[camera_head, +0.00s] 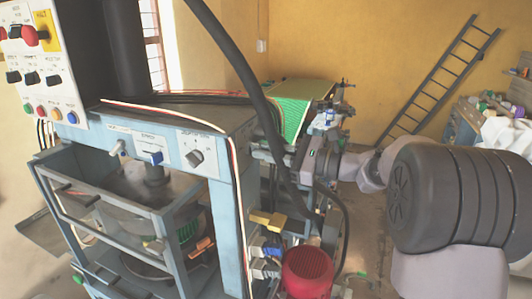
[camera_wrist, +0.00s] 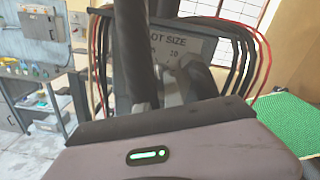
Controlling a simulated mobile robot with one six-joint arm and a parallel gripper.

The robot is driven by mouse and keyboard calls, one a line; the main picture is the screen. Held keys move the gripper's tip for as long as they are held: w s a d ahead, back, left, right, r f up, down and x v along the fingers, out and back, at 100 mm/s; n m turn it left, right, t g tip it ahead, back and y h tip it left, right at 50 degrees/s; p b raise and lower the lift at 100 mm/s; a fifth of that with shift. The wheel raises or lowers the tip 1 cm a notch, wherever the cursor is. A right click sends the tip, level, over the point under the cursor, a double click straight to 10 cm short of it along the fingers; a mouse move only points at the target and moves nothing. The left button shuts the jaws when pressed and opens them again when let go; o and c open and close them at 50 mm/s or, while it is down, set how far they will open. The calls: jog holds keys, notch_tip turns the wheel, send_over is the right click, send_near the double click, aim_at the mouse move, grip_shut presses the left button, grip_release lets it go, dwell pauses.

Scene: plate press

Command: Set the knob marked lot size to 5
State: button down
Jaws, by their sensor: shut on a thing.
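The lot size panel (camera_wrist: 190,44) is a grey plate on the side of the press. In the wrist view its lettering reads "LOT SIZE", with the start cut off by a dark upright bar. A 10 shows below it; other marks are partly hidden. My gripper (camera_wrist: 172,84) reaches to this panel and is shut on the knob, which is mostly hidden between the fingers. The pointer and its setting cannot be made out. In the head view my gripper (camera_head: 268,150) is at the right side of the press, and the lot size knob does not show.
The press (camera_head: 228,122) has a front panel (camera_head: 165,150) with other controls. A control box (camera_head: 40,65) with several knobs and buttons stands at the left. A thick black hose crosses near my gripper. Red and black cables (camera_wrist: 250,40) frame the panel. A green sheet (camera_head: 292,105) lies behind.

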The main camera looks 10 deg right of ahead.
jog(key=c, duration=1.5)
grip_release()
jog(key=shift+o, duration=0.2)
jog(key=p+v, duration=0.1)
jog(key=v, duration=1.6)
jog(key=shift+s+d+p, duration=0.15)
jog(key=shift+p, duration=0.15)
